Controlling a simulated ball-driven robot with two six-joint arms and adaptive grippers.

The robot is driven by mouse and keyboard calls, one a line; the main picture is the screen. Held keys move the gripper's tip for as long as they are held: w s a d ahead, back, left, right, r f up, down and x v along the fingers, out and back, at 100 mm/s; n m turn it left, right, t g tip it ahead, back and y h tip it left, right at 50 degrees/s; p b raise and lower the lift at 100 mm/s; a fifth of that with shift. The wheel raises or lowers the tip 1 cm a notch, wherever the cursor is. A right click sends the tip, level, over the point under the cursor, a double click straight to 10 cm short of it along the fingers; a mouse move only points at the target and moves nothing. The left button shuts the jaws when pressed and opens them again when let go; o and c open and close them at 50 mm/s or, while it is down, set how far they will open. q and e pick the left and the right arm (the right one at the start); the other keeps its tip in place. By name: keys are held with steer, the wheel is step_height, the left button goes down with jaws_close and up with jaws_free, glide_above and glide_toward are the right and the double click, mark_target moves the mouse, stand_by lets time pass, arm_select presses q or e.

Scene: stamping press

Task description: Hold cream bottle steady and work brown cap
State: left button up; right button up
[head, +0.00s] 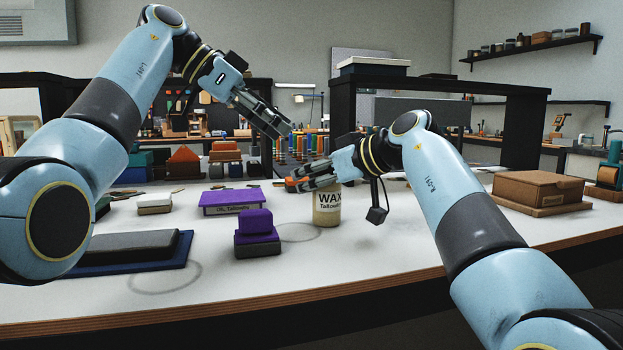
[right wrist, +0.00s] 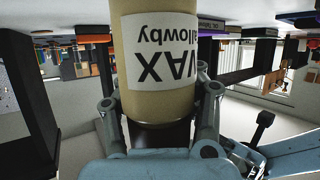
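The cream bottle (head: 327,208), labelled WAX, stands upright on the white table. My right gripper (head: 298,183) is level with its top and covers that part in the head view. In the right wrist view the bottle (right wrist: 161,55) appears upside down between two spread fingers, with a dark brown part, likely the cap (right wrist: 160,134), nearest the palm. The fingers look open; contact with the bottle is not clear. My left gripper (head: 282,131) hangs empty above and left of the bottle, pointing down to the right, its fingers apart.
A purple block (head: 253,222) stands left of the bottle, with a purple box (head: 237,199) behind it. A dark slab on a blue mat (head: 185,258) lies front left. A brown box (head: 538,188) sits at right. The table's front middle is clear.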

jaws_close()
stand_by(0.6)
stand_by(0.6)
steer(key=shift+o, duration=0.8)
jaws_free()
jaws_close()
steer(key=shift+p, duration=0.4)
steer(key=shift+f, duration=0.3)
stand_by(0.4)
steer(key=o, duration=1.3)
jaws_free()
steer(key=shift+r, duration=0.15)
steer(key=shift+c, duration=0.2)
